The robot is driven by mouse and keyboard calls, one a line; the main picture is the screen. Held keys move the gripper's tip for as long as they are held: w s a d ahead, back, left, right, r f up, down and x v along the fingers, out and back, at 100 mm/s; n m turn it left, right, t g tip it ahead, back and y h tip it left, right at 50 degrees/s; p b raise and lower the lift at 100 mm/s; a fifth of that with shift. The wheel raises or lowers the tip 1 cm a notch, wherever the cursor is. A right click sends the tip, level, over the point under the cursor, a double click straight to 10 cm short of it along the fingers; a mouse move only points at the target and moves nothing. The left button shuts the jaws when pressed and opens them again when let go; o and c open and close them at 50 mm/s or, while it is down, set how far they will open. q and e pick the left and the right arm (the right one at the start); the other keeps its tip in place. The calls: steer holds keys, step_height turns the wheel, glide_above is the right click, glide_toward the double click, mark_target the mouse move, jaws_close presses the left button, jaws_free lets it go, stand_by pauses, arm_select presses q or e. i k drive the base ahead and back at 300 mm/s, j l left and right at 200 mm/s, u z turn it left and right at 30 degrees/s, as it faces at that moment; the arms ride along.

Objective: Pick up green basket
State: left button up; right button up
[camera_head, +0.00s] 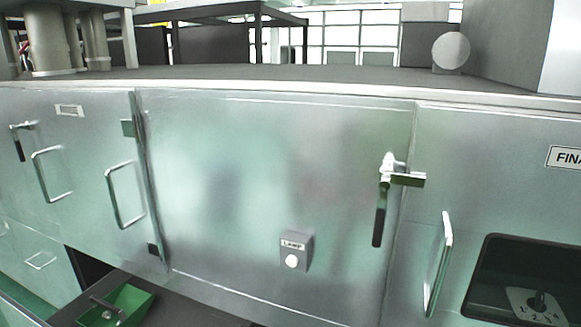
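The green basket (132,299) shows at the bottom left of the head view, low down on a dark surface (190,312) beneath the metal cabinet front. It looks like a small open bin with slanted sides, and its lower edge is close to the bottom of the picture. A dark grey bar-like part lies across its left side; I cannot tell whether it belongs to the basket. Neither of my grippers can be made out in this view.
A large metal cabinet (270,180) with handles, a black lever latch (380,210) and a lamp button box (295,251) fills the view. A dark recess with a dial (535,305) is at the lower right. A worktop runs along the top, with a grey cylinder (48,40) at left.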

mark_target(128, 303)
steer(key=u, duration=1.35)
